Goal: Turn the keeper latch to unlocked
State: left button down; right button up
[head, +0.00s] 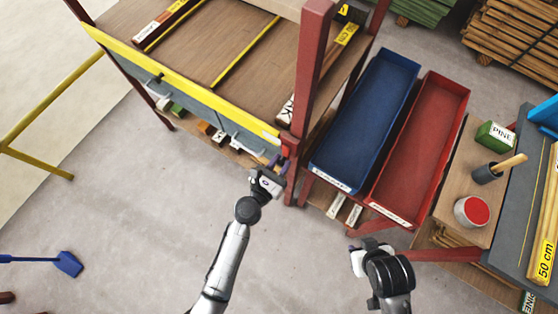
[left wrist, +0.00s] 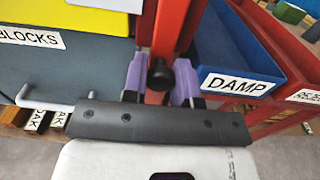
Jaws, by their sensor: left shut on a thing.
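The keeper latch shows in the left wrist view as a black round knob (left wrist: 160,75) in front of the red corner post (left wrist: 168,30). My left gripper (left wrist: 160,84) has its purple fingers on both sides of the latch and is shut on it. In the head view my left gripper (head: 278,164) is at the front right corner post of the wooden-topped bench, and it hides most of the latch. My right gripper (head: 366,248) is low, in front of the red bin; its fingers are too small to tell open or shut.
A grey front panel (left wrist: 70,72) marked BLOCKS has a handle left of the post. A blue bin (head: 368,115) marked DAMP and a red bin (head: 425,145) stand to the right. A side table holds a red-lidded can (head: 472,211).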

dwell(0.4)
pick_arm(q)
jog(key=c, duration=0.9)
grip_release()
jog(key=shift+b+v, duration=0.8)
jog(key=shift+v, duration=6.1)
